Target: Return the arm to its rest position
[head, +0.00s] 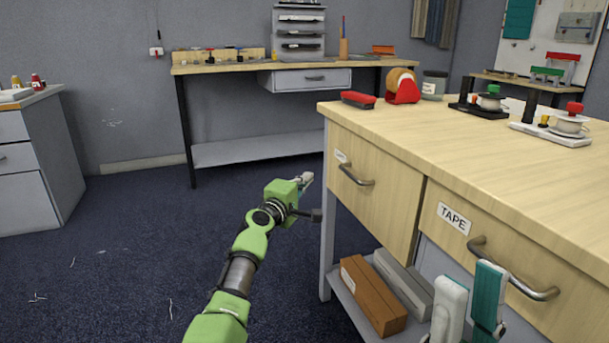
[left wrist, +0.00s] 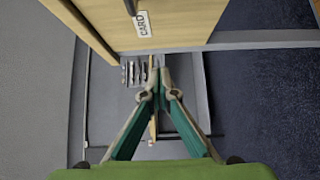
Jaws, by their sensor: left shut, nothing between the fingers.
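My left arm reaches in from the bottom of the head view, and its left gripper (head: 306,180) is beside the front left corner of the wooden workbench (head: 480,130). In the left wrist view the left gripper's fingers (left wrist: 160,75) meet at their tips, shut and empty. They are below the drawer labelled CARD (left wrist: 165,22). My right gripper (head: 468,280) shows at the bottom right of the head view, in front of the bench. Its two fingers stand apart with nothing seen between them.
The TAPE drawer (head: 500,245) and its handle are close to the right gripper. A brown box (head: 370,295) lies on the bench's lower shelf. A tape dispenser (head: 403,87) and red brush (head: 358,99) sit on top. The blue carpet (head: 130,240) left of the arm is open.

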